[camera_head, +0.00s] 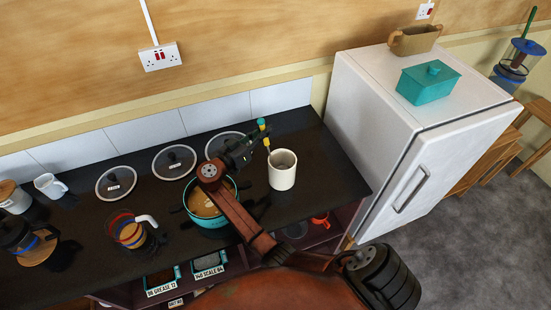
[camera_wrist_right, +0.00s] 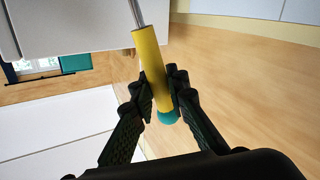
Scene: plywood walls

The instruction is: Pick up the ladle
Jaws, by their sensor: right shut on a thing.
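The ladle's yellow handle (camera_wrist_right: 152,72) with a teal end lies between the fingers of my right gripper (camera_wrist_right: 160,103) in the right wrist view. Its thin metal shaft runs out of the top of that view, and the bowl is not seen there. In the head view the ladle's handle (camera_head: 262,124) stands up at the tips of my right gripper (camera_head: 257,137), just above and beside a white container (camera_head: 282,170). I cannot tell whether its lower end is inside the container. My right gripper is shut on the handle. My left gripper is not in view.
A teal pot (camera_head: 205,219) with brown contents sits under my right arm on the black counter (camera_head: 330,175). Several lids lie along the back, with a glass jug (camera_head: 128,233) at left. A white fridge (camera_head: 385,130) stands right of the counter, carrying a teal box (camera_head: 428,84).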

